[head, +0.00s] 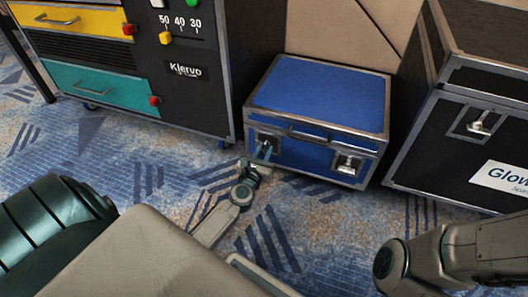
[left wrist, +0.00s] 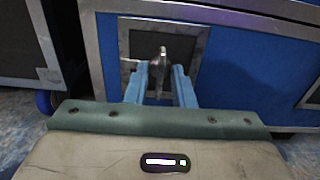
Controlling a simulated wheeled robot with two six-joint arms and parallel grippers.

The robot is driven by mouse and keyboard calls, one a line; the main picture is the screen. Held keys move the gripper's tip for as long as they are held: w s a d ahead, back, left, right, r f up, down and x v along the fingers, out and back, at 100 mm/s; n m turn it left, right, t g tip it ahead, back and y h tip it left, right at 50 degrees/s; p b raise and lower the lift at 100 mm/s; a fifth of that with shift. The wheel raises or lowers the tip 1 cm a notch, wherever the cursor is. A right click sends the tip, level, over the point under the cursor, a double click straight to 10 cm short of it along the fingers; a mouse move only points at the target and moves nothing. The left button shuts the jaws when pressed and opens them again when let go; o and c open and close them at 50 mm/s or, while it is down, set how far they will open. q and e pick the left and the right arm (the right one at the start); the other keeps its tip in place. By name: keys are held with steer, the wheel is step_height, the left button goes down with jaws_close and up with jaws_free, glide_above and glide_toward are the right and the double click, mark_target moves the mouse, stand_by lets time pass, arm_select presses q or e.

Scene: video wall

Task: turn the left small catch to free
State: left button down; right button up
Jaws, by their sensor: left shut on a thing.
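The blue case (head: 320,92) stands on the carpet with silver edges and a handle on its front. Its left small catch (left wrist: 158,62) is a metal turn-piece on a dark plate, low at the front left. My left gripper (head: 263,152) reaches it from the front. In the left wrist view the blue fingers of my left gripper (left wrist: 160,84) stand on both sides of the catch, shut on it. The fingers hide part of the catch. The right small catch (head: 348,164) is on the same front. My right gripper is out of view; only part of my right arm shows.
A dark cabinet (head: 190,100) with yellow and teal drawers stands close at the left. A black case (head: 455,150) with its own latch stands close at the right. Tan panels are behind. The patterned carpet (head: 320,215) in front is mostly clear.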

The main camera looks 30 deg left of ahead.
arm_select(q)
steer(key=shift+f, duration=0.1)
steer(key=c, duration=1.6)
jaws_free()
steer(key=shift+s, duration=0.15)
steer(key=v, duration=1)
steer(key=shift+s, duration=0.3)
